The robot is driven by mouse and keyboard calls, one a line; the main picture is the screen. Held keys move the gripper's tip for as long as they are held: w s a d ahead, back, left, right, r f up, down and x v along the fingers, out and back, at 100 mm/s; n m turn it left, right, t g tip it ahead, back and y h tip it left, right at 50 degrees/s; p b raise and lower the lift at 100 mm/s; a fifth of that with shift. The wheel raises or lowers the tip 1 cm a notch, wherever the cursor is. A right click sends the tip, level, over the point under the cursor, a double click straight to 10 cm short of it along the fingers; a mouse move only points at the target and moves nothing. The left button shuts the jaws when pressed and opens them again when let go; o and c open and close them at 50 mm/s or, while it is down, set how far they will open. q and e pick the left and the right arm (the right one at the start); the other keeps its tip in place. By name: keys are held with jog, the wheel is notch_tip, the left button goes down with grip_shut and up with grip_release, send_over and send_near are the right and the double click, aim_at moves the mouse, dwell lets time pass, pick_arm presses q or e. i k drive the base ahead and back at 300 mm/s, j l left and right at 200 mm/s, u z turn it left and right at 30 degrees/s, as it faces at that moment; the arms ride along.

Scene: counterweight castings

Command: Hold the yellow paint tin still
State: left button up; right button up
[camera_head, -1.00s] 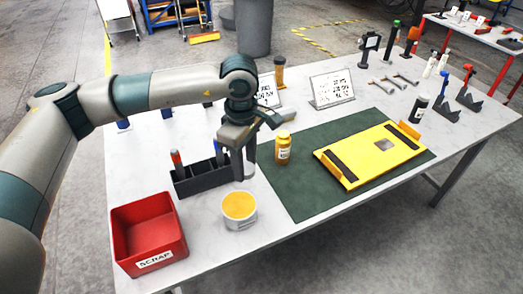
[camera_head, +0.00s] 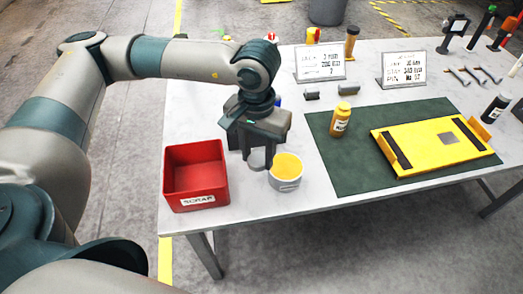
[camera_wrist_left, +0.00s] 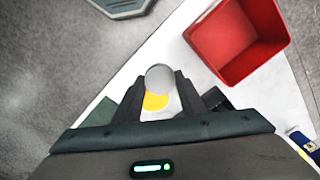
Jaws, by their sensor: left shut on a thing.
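The yellow paint tin (camera_head: 285,183), a pale tub with yellow paint at its top, stands upright near the table's front edge. My left gripper (camera_head: 258,157) is just left of it, pointing down, with its fingers shut on a plain grey cylinder (camera_head: 257,160), not around the tin. In the left wrist view the cylinder's round grey end (camera_wrist_left: 160,77) sits between the fingertips and partly covers the tin's yellow top (camera_wrist_left: 155,102). I cannot tell whether cylinder and tin touch. My right gripper is not in view.
A red scrap bin (camera_head: 196,197) stands left of the gripper. A yellow bottle (camera_head: 340,121) and a yellow plate (camera_head: 436,148) are on the green mat (camera_head: 355,178) to the right. Two sign stands (camera_head: 320,64) (camera_head: 404,69) are at the back. The table's front edge is close.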

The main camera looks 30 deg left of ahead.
aim_at(341, 118)
jog(key=i+l+u, duration=0.3)
jog(key=i+l, duration=0.2)
jog(key=i+l+u, duration=0.3)
jog(key=i+l, duration=0.3)
